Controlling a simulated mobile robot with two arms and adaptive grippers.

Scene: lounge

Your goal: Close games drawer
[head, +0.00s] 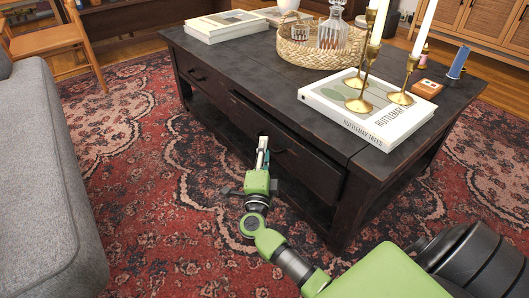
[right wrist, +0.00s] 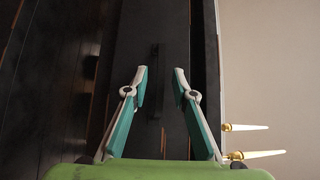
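The dark wooden coffee table (head: 250,65) has drawers along its long side. Its nearer drawer (head: 312,172) stands out a little from the table's front, while the farther drawer (head: 203,78) looks flush. My right gripper (head: 263,142) is at the front of the nearer drawer. In the right wrist view my right gripper (right wrist: 161,72) is open, with its two fingers apart and nothing between them. The drawer's dark handle (right wrist: 154,80) shows beyond the fingers, roughly in line with the gap. I cannot tell whether a fingertip touches the drawer. My left gripper is out of view.
On the tabletop are a thick book (head: 365,112) with brass candlesticks (head: 359,104), a woven tray (head: 303,55) with a decanter, and stacked books (head: 227,25). A grey sofa (head: 45,180) is at the left. Patterned rug (head: 150,190) covers the open floor between.

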